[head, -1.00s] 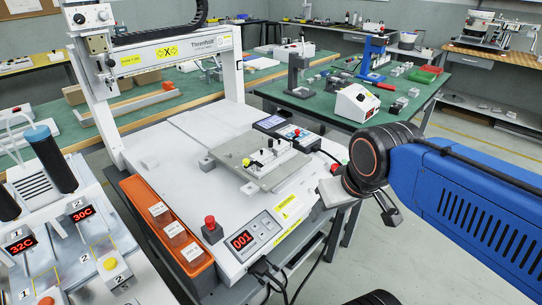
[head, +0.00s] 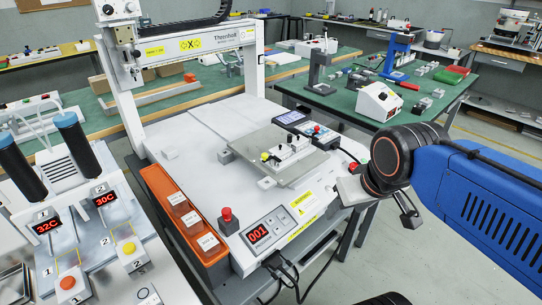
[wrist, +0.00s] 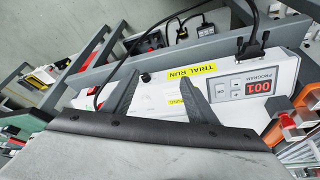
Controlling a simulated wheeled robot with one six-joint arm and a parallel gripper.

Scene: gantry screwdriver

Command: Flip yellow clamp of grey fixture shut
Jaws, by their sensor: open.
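The grey fixture plate (head: 250,146) lies on the white bed of the gantry machine, with a pale block and small black knobs on it. A small yellow part (head: 265,157), which looks like the clamp, shows at the left end of that block. Its exact position is too small to tell. In the wrist view, my gripper (wrist: 160,92) is open, its two dark fingers apart and empty. It is over the front side of the machine, near the TRIAL RUN label (wrist: 191,77). The fixture is not clearly seen there.
The gantry beam (head: 190,46) spans the back of the machine. An orange bin tray (head: 160,185), a red button (head: 226,213) and the 001 panel (head: 259,234) line the front. Cables hang below. A green table (head: 350,120) stands behind.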

